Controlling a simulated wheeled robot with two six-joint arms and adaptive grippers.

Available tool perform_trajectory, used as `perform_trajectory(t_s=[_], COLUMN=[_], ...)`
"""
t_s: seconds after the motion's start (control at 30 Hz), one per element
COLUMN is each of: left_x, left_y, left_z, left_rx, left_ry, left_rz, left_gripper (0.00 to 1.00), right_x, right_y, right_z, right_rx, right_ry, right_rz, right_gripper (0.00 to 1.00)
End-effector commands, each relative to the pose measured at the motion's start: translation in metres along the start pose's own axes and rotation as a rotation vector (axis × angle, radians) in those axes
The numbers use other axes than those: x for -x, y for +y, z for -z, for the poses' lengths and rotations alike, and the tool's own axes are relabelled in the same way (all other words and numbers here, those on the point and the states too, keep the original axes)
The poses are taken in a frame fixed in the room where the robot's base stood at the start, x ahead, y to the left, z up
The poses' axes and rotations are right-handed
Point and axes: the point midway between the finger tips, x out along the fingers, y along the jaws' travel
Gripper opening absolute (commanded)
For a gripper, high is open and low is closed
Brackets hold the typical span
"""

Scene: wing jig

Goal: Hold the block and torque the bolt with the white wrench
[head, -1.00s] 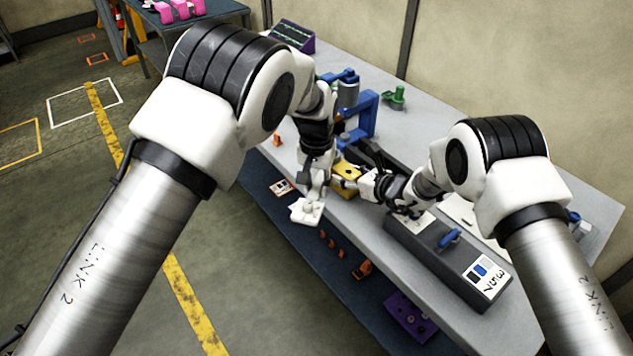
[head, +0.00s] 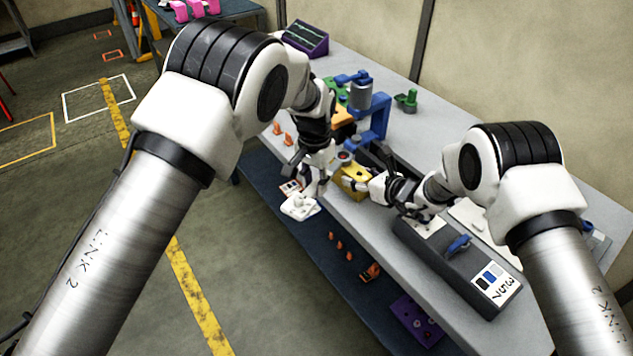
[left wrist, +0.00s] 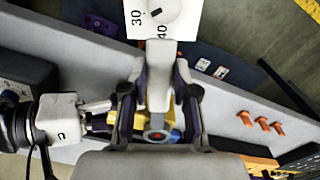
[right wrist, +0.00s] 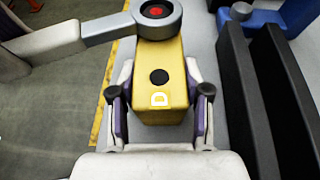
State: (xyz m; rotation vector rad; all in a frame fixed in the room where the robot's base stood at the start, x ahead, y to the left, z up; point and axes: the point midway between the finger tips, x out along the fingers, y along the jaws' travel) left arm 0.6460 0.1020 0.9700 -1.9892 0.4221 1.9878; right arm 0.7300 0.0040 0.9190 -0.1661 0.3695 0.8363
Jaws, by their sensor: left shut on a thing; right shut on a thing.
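The yellow block (right wrist: 160,60), with a white letter on its end, stands between the fingers of my right gripper (right wrist: 158,85), shut on its sides. It also shows in the head view (head: 352,180). The white wrench (right wrist: 108,33) reaches in from the left in the right wrist view. Its grey ring end lies over the far end of the block, with a red centre inside. I cannot tell how fully it is seated. My left gripper (left wrist: 157,80) is shut on the wrench's handle. The wrench's white plate (head: 300,206), marked 30 and 40, sticks out past the table's front edge.
A dark grey case (head: 440,262) with a blue handle and number label stands to the right. A blue stand (head: 380,115) rises behind the block. Small orange pieces (head: 288,139) lie near the table's left edge.

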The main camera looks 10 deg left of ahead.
Motion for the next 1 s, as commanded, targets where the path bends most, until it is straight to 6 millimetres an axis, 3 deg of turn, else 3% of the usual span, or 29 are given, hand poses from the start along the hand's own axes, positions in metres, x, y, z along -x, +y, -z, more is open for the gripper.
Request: perform_trajectory(t_s=[0.3, 0.73, 1.0], left_x=[-0.002, -0.002, -0.002], left_y=[-0.021, -0.026, -0.043], left_z=[0.002, 0.003, 0.008], left_rx=[-0.153, -0.192, -0.321], left_ry=[0.002, 0.002, 0.003], left_rz=[0.0, 0.0, 0.0], left_gripper=[0.0, 0.0, 0.0], right_x=[0.0, 0.0, 0.0], right_y=[0.0, 0.0, 0.0], right_z=[0.0, 0.0, 0.0], right_rx=[0.0, 0.0, 0.0], right_ry=[0.0, 0.001, 0.001], right_rz=[0.0, 0.0, 0.0], right_gripper=[0.0, 0.0, 0.0])
